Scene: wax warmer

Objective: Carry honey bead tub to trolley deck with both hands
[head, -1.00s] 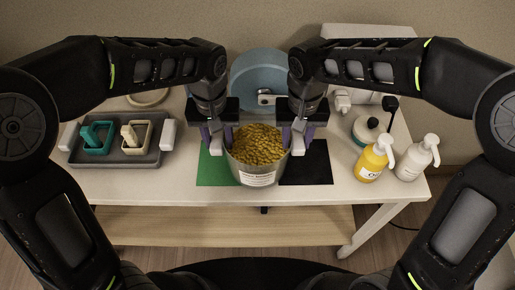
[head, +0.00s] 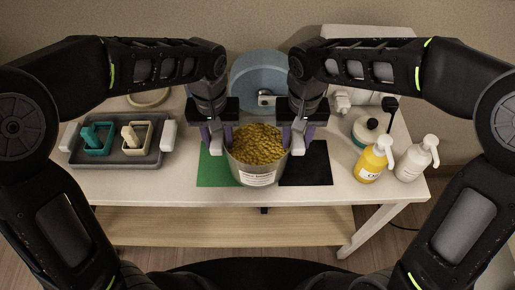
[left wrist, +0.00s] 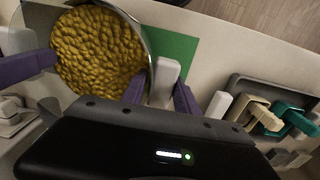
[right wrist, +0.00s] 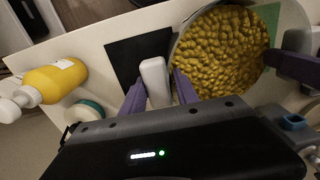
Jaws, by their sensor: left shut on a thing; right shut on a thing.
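The honey bead tub (head: 258,177), a round clear-walled tub with a pale label and full of golden beads, is at the front middle of the table. My left gripper (head: 217,142) is at its left side, shut on a pale side handle (left wrist: 164,82). My right gripper (head: 298,142) is at its right side, shut on the other pale handle (right wrist: 155,80). The tub looks upright. I cannot tell whether its base touches the table. I cannot make out a trolley deck for certain.
A green mat (head: 214,168) and a black mat (head: 308,165) flank the tub. A grey tray (head: 110,157) with teal and cream holders is left. A yellow bottle (head: 371,162), a white bottle (head: 412,160) and a small jar (head: 367,132) are right. A blue round basin (head: 257,72) stands behind.

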